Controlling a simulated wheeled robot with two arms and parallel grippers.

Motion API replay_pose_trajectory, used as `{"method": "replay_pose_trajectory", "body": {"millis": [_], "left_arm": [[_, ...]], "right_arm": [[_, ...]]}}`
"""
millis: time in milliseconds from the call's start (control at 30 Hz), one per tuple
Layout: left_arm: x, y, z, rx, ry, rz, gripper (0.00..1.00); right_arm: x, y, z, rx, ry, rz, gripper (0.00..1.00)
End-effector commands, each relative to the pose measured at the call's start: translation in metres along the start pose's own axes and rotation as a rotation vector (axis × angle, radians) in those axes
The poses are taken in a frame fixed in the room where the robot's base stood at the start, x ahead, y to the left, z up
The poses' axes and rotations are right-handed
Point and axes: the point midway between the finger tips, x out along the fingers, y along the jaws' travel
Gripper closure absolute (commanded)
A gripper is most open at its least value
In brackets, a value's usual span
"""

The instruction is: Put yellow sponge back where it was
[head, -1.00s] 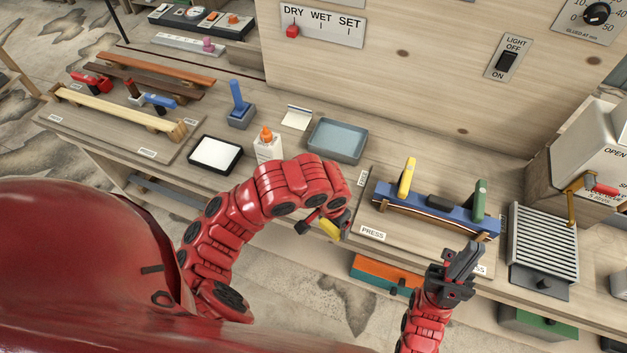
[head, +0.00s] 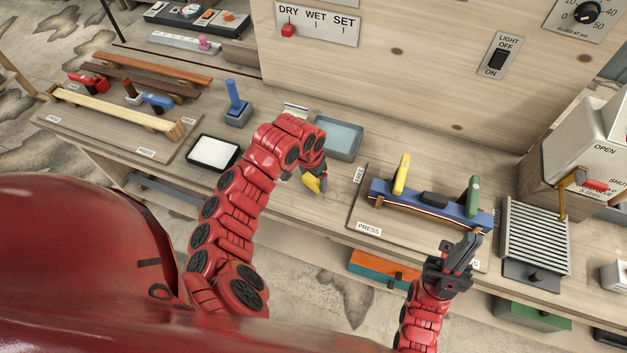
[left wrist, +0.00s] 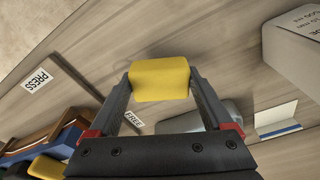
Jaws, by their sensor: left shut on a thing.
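The yellow sponge (head: 311,181) is held between the fingertips of my left gripper (head: 317,184), above the bench. The left wrist view shows the sponge (left wrist: 160,80) gripped from both sides, with bare wood behind it. In the head view, the sponge is in front of the grey-blue tray (head: 338,140) and left of the press board (head: 358,212). The tray also shows partly behind the gripper in the left wrist view. My right gripper (head: 465,250) is at the front right of the press board, with no object visible in it; its finger gap is unclear.
A white pad in a black frame (head: 213,152) lies left of my left arm. The glue bottle (left wrist: 292,45) shows in the left wrist view. Bare bench lies between tray and press board.

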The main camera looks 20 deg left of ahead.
Motion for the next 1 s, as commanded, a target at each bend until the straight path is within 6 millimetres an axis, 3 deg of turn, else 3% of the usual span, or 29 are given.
{"method": "replay_pose_trajectory", "body": {"millis": [33, 200, 600, 633, 700, 1000], "left_arm": [[0.003, 0.001, 0.003, 0.002, -0.008, -0.001, 0.61], [0.019, 0.001, 0.004, 0.001, -0.005, -0.001, 0.61], [0.026, 0.000, 0.004, 0.000, -0.003, -0.001, 0.61], [0.026, 0.000, 0.004, 0.000, -0.003, 0.000, 0.15], [0.025, 0.000, 0.004, 0.000, -0.003, -0.001, 0.02], [0.022, 0.000, 0.004, 0.000, -0.003, -0.001, 0.00]], "right_arm": [[0.009, 0.000, -0.002, 0.000, 0.000, 0.000, 1.00], [0.014, 0.001, -0.002, 0.000, 0.000, 0.000, 1.00], [0.010, 0.001, -0.002, 0.000, 0.000, 0.000, 1.00], [0.010, 0.001, -0.002, 0.000, 0.000, 0.000, 1.00], [0.011, 0.001, -0.002, 0.000, 0.000, 0.000, 1.00], [0.014, 0.001, -0.002, 0.000, 0.000, 0.000, 1.00]]}}
